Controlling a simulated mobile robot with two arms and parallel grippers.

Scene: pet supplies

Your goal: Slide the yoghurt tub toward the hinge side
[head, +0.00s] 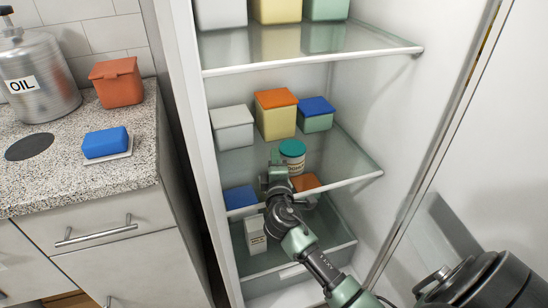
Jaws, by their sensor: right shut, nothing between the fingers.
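The yoghurt tub (293,158), a small white tub with a teal lid and a printed label, stands upright on the middle glass shelf (345,160) of the open fridge. My right gripper (273,168) is shut and empty, at the tub's front left. It covers the tub's lower left part, and I cannot tell whether it touches it. My right arm comes up from the lower right. My left gripper is out of view.
Behind the tub stand a white box (233,128), a yellow box with orange lid (276,114) and a green box with blue lid (316,114). The shelf right of the tub looks clear. A carton (255,234) stands below.

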